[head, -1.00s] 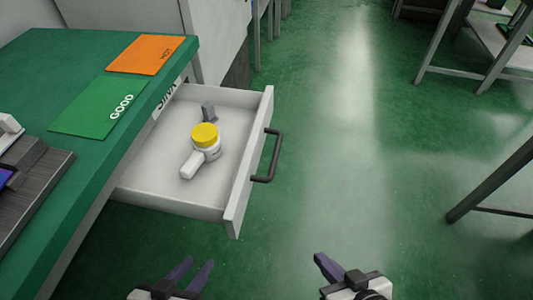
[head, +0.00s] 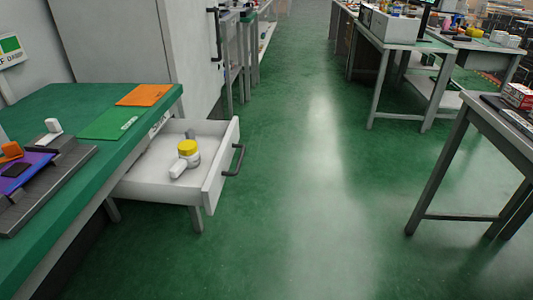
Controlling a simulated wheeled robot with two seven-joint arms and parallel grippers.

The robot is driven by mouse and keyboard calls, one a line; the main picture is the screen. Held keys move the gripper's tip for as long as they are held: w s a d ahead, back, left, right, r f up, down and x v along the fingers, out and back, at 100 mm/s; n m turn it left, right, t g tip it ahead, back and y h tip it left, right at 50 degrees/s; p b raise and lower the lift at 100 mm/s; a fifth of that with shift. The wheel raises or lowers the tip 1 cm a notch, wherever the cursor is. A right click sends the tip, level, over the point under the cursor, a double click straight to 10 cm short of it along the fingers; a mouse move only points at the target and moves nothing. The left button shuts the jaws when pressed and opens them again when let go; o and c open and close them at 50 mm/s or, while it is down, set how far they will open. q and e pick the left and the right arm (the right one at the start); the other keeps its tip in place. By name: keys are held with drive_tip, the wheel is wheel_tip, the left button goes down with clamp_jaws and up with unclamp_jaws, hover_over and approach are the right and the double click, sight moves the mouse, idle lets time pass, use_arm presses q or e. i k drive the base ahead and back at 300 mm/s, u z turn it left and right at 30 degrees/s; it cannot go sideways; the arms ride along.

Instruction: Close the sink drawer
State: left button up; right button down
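The sink drawer (head: 208,178) is a white drawer pulled out to the right from under the green-topped table. Its dark bar handle (head: 237,160) is on the front panel. A white bottle with a yellow cap (head: 188,150) and a small grey piece (head: 189,134) are inside it. Neither of my grippers shows in the head view now, so nothing of mine is seen touching the drawer or its handle.
The green table (head: 60,110) on the left carries a green mat (head: 110,123), an orange mat (head: 145,94) and a fixture (head: 45,185) at the near left. A grey-legged table (head: 470,150) stands at right. The green floor (head: 310,210) between is clear.

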sight(148, 179)
drive_tip(key=z, duration=0.1)
drive_tip(key=i, duration=1)
drive_tip(key=u, duration=1.05)
